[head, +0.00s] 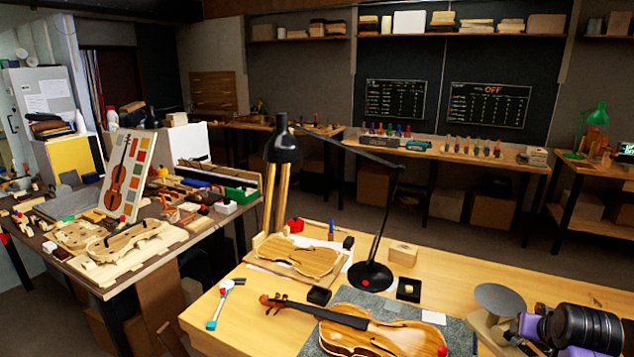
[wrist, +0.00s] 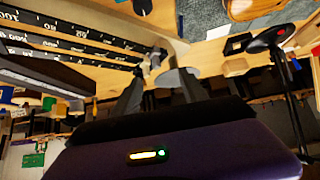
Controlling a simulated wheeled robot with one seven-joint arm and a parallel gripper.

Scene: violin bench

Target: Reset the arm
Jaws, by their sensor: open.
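My arm (head: 585,326), with purple and black parts, shows at the lower right corner of the head view, over the right end of the front bench (head: 465,270). My gripper (wrist: 160,88) shows in the wrist view as two dark grey fingers set apart. It is open, and I see nothing held between them. A round grey disc (wrist: 180,80) appears beyond the fingers in the wrist view; the grey disc (head: 500,298) also stands beside my arm in the head view. The fingertips are hard to make out in the head view.
A varnished violin (head: 372,330) lies on a grey mat at the front. Behind it stand a black desk lamp (head: 370,275), a small wooden block (head: 403,254) and an unvarnished violin body (head: 300,256). A cluttered side bench (head: 150,264) is left. Dark numbered strips (wrist: 65,42) show in the wrist view.

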